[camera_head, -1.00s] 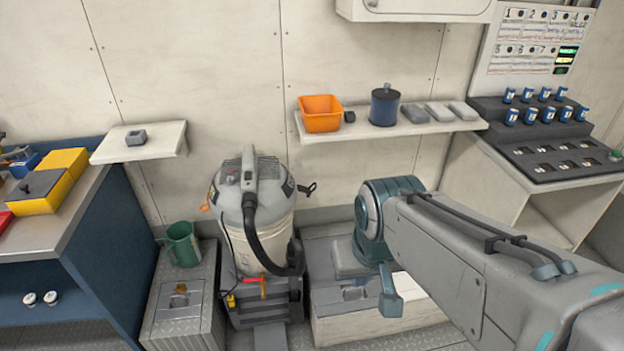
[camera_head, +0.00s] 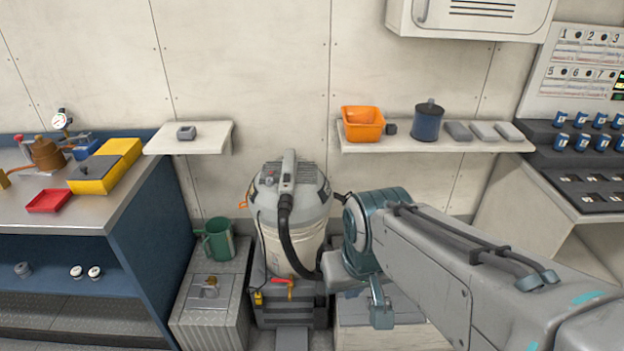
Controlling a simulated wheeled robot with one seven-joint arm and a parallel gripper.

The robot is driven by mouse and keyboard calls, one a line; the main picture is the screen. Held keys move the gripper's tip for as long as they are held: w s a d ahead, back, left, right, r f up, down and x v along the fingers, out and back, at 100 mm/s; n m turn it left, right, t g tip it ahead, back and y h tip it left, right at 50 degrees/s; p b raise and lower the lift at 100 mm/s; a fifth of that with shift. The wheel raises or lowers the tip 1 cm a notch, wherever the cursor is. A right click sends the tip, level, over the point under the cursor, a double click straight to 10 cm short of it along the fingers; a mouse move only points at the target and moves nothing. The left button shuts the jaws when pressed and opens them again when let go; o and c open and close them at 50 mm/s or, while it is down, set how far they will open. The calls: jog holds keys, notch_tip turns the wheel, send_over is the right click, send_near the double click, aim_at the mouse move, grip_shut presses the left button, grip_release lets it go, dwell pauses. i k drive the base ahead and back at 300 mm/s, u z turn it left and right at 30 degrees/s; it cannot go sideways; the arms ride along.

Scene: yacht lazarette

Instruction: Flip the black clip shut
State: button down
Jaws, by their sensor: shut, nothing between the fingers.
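The vacuum cleaner (camera_head: 292,215), grey-topped with a cream drum, stands against the wall in the middle. The black clip (camera_head: 340,198) sticks out from the right side of its top, small and partly hidden at my arm's edge. It looks swung outward from the drum. An orange clip (camera_head: 243,205) sits on the left side. My gripper (camera_head: 381,316) hangs low at the end of my folded arm, right of the vacuum and below the clip. It is shut and empty, apart from the clip. My arm hides part of the vacuum's right side.
A shelf (camera_head: 440,146) with an orange bin (camera_head: 363,124) is above my arm. A small shelf (camera_head: 190,138) and a blue workbench (camera_head: 150,225) are at left. A green jug (camera_head: 219,239) stands on a ribbed box (camera_head: 212,310) beside the vacuum.

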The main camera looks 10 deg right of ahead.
aim_at(338, 196)
jog(key=u, duration=0.1)
jog(key=i, duration=1)
jog(key=z, duration=0.45)
